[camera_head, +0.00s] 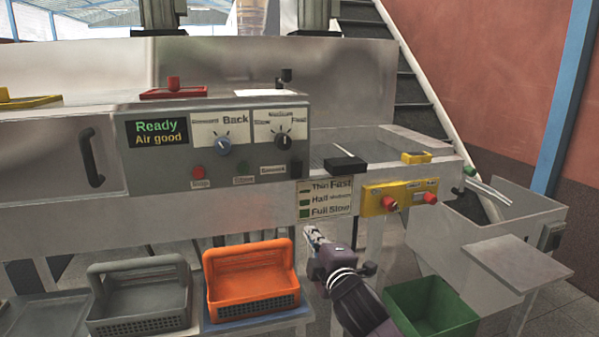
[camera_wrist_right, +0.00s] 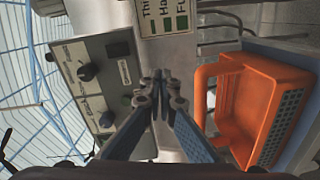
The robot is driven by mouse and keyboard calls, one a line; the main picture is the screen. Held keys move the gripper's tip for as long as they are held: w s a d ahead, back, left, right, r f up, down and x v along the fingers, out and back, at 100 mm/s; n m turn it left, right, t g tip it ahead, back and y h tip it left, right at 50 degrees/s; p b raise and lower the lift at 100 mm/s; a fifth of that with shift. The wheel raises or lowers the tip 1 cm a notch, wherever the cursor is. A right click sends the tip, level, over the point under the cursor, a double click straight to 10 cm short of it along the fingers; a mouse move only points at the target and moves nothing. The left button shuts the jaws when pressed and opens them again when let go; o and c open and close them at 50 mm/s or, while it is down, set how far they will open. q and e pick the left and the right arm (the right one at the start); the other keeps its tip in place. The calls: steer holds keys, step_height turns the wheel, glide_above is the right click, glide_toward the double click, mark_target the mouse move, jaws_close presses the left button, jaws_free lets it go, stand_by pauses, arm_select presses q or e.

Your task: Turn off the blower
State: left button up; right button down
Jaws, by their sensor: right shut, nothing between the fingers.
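The blower itself cannot be singled out by a label I can read. A grey control panel (camera_head: 215,150) has a screen reading "Ready / Air good" (camera_head: 157,132), a blue-grey knob (camera_head: 223,144) under "Back", a black knob (camera_head: 282,142) to its right, and a red button (camera_head: 198,172) at lower left. The panel also shows tilted in the right wrist view (camera_wrist_right: 88,65). My right gripper (camera_head: 311,236) is shut and empty, below the panel's right part and apart from it. Its closed fingers (camera_wrist_right: 160,78) show in the right wrist view. My left gripper is not in view.
An orange basket (camera_head: 252,255) stands left of my right gripper, with a grey basket (camera_head: 139,317) further left. A green bin (camera_head: 432,308) is at lower right. A yellow box (camera_head: 400,197) with red buttons sits right of the panel, beside a label plate (camera_head: 325,198).

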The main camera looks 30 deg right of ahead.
mark_target(297, 166)
step_height(297, 166, up, 8)
steer(key=w+d+n+t, duration=0.2)
steer(key=shift+r, duration=0.25)
steer(key=shift+w+d, duration=0.1)
steer(key=shift+d, duration=0.05)
steer(key=p+x, duration=0.2)
steer(key=x, duration=1.2)
steer(key=shift+d+p, duration=0.1)
steer(key=shift+p, duration=0.2)
steer(key=r+p, duration=0.1)
steer(key=p, duration=0.2)
steer(key=shift+w, duration=0.15)
steer(key=shift+f+b, duration=0.3)
steer(key=shift+f, duration=0.05)
